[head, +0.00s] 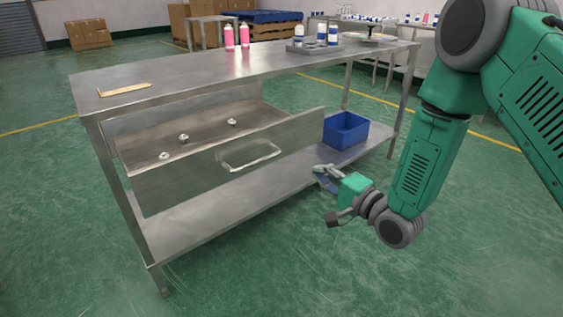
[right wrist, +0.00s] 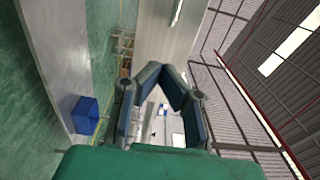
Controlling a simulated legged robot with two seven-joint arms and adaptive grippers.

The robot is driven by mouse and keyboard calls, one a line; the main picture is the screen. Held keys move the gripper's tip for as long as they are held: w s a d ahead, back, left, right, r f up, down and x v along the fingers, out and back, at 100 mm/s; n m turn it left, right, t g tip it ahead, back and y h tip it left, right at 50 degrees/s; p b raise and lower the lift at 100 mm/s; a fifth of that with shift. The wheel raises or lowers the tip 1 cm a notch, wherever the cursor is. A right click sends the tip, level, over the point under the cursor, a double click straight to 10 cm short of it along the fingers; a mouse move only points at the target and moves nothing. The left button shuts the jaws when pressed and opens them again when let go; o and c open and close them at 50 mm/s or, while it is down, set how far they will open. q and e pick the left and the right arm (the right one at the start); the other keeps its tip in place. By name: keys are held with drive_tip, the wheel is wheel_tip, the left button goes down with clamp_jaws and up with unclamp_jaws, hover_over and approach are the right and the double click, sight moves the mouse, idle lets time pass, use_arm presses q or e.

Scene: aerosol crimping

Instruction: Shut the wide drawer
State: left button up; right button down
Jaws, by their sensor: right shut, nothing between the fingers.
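The wide drawer (head: 200,170) hangs under the steel bench top and stands pulled out, with its inside showing. Its flat steel front carries a bar handle (head: 250,167). Three small metal pieces (head: 184,138) lie in it. My right gripper (head: 322,172) is to the right of the drawer front, near the lower shelf's front edge, apart from the handle. In the right wrist view its fingers (right wrist: 163,72) are shut with nothing between them. A grey panel (right wrist: 160,40) beyond them looks like the drawer front. My left gripper is not in view.
The steel bench (head: 180,74) has a lower shelf (head: 205,212) with a blue bin (head: 345,130) on its right part. On top are a wooden strip (head: 124,90), pink bottles (head: 229,37) and a grey holder with bottles (head: 313,48). The floor in front is clear.

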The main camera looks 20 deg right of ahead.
sight(283, 151)
drive_tip(key=b+x, duration=0.3)
drive_tip(key=x, duration=1)
drive_tip(key=shift+a+f+b, duration=0.1)
drive_tip(key=shift+a+b, duration=0.1)
drive_tip(key=shift+b, duration=0.1)
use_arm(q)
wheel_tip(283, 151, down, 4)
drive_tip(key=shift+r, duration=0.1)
use_arm(e)
drive_tip(key=shift+w, duration=0.25)
drive_tip(key=shift+a, duration=0.1)
